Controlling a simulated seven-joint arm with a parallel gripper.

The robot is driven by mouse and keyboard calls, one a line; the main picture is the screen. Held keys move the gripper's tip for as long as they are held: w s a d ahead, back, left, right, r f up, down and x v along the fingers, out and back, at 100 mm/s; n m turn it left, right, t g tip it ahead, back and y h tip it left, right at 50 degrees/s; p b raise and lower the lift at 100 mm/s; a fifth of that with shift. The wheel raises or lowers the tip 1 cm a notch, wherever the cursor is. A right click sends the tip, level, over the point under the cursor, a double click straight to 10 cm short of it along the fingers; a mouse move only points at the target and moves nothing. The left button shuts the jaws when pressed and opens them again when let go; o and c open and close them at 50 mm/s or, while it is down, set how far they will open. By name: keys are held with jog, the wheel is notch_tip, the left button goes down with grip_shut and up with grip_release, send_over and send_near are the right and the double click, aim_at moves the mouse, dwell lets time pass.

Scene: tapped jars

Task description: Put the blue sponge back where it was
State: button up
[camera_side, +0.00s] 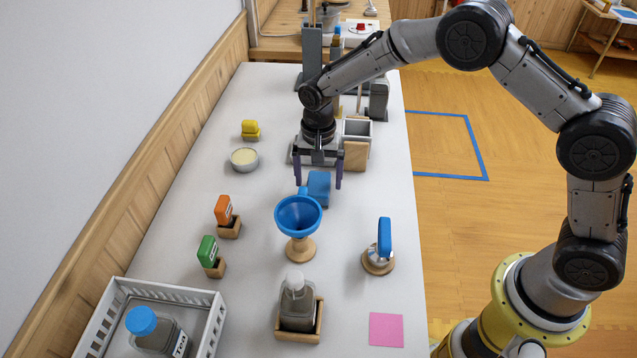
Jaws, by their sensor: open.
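A blue block that looks like the sponge (319,189) is on the white table, just behind the blue funnel. My gripper (319,180) points down at it with its two dark fingers apart, one to each side of the block. A gap shows between each finger and the block, so it is not clasped. I cannot tell how far the fingertips are above the table. A flat pink square (386,330) lies bare at the near right of the table.
The blue funnel (298,215) stands on a wooden stand close in front. A blue-topped item (384,238), a bottle in a wooden holder (297,308), orange (224,210) and green (208,251) blocks, a bowl (244,159) and a white crate (213,325) stand around.

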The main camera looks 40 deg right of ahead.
aim_at(319, 183)
notch_tip(319, 183, up, 10)
dwell(0.3)
jog(key=shift+r, duration=0.15)
jog(key=s+d+r+n+t, duration=0.1)
jog(key=s+d+r+n, duration=0.1)
jog(key=s+d+r, duration=0.35)
jog(key=s+d+r+n+t, duration=0.2)
jog(key=s+r, duration=0.6)
jog(key=s+d+n+t, duration=0.1)
jog(key=s+d+n, duration=0.1)
jog(key=s, duration=0.7)
jog(key=s+d+n+t, duration=0.1)
jog(key=s+d+n, duration=0.1)
jog(key=s, duration=0.6)
jog(key=shift+s+f+n+t, duration=0.3)
jog(key=shift+s+f+n, duration=0.1)
jog(key=shift+n, duration=0.1)
jog(key=shift+d, duration=0.1)
